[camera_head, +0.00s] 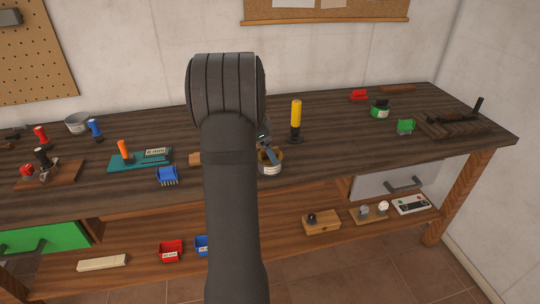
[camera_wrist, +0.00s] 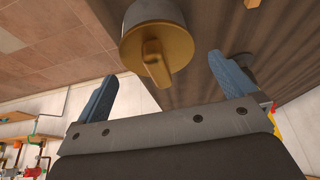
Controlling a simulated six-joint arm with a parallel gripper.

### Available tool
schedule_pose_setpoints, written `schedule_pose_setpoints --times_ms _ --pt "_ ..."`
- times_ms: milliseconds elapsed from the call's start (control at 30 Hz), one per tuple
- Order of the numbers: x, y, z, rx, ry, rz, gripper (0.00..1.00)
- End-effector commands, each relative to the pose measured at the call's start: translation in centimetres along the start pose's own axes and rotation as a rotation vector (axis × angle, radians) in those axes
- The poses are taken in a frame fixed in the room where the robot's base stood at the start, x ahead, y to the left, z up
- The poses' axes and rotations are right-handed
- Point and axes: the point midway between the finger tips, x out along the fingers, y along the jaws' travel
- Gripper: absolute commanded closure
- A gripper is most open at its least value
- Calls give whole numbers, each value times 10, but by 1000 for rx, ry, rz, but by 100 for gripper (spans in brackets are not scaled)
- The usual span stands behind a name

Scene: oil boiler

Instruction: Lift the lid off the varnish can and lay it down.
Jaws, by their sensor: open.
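The varnish can (camera_head: 270,169) appears to be the pale metal can just right of my arm, upright on the workbench. Its brass-coloured lid (camera_wrist: 180,44) sits on the can, with a flat upright grip tab (camera_wrist: 155,62) in its middle. My gripper (camera_wrist: 162,68) is open, its two blue fingers on either side of the lid and tab in the wrist view, with gaps on both sides. In the head view, my gripper (camera_head: 267,146) is over the can, and my arm and a finger hide part of the lid.
A yellow-handled tool (camera_head: 296,115) stands close behind the can to the right. A green can (camera_head: 380,112) stands far right. Dark bench top (camera_head: 340,135) right of the can is clear.

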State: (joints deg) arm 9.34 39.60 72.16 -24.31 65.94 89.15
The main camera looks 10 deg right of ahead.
Motion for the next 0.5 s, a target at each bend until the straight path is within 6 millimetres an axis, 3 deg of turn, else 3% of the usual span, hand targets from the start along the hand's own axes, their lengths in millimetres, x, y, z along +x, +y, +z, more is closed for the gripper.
schedule_pose_setpoints --times_ms 100,333,500 --pt "15 1 0 -1 0 1 0" --pt "16 0 0 -1 0 0 0" --pt "16 0 0 -1 0 0 33"
